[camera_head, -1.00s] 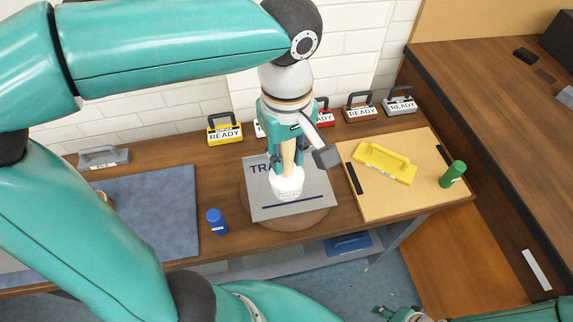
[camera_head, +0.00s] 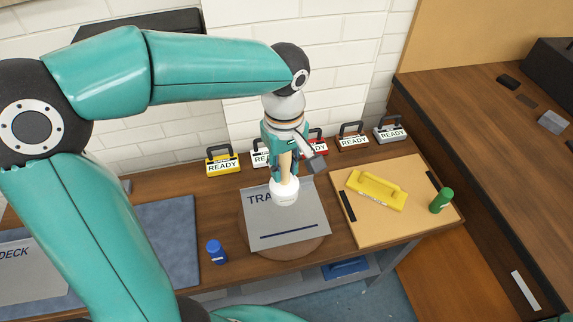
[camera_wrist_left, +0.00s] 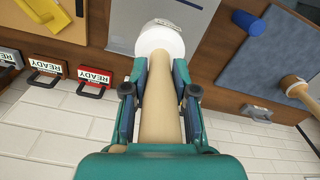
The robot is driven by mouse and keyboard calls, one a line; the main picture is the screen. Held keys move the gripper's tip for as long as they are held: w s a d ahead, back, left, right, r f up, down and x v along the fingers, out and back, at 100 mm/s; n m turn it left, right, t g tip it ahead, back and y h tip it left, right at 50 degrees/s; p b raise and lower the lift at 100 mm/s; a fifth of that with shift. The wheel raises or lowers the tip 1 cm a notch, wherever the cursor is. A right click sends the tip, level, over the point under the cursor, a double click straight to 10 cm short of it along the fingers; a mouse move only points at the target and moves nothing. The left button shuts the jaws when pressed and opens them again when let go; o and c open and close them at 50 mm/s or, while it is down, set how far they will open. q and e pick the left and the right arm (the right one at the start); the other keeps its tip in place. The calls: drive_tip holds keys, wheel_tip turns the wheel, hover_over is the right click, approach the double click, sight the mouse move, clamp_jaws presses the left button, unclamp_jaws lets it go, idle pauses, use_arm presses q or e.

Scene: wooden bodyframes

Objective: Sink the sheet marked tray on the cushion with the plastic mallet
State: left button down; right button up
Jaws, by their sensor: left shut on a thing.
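My left gripper (camera_head: 284,150) is shut on the wooden handle of a mallet with a white head (camera_head: 285,191). In the left wrist view the handle (camera_wrist_left: 158,105) runs between the fingers to the white head (camera_wrist_left: 160,40). The head hangs in front of the upper part of the grey sheet (camera_head: 300,225), hiding the end of its "TRA" lettering; I cannot tell whether they touch. The sheet lies on the round brown cushion (camera_head: 258,247), whose rim shows around it. A dark line crosses the sheet's lower part. My right gripper is out of the head view.
A blue mat (camera_head: 165,235) holds a "DECK" sheet (camera_head: 28,275). Several READY tags (camera_head: 223,163) line the wall.

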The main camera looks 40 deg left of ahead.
sight(285, 190)
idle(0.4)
use_arm(q)
wheel_tip(285, 190, down, 9)
drive_tip(key=b, duration=0.8)
drive_tip(key=shift+f, duration=0.2)
drive_tip(key=shift+r+p, duration=0.45)
drive_tip(key=shift+r, duration=0.15)
wheel_tip(285, 190, up, 8)
drive_tip(key=p, duration=0.6)
drive_tip(key=shift+r+p, duration=0.15)
drive_tip(key=shift+p, duration=0.25)
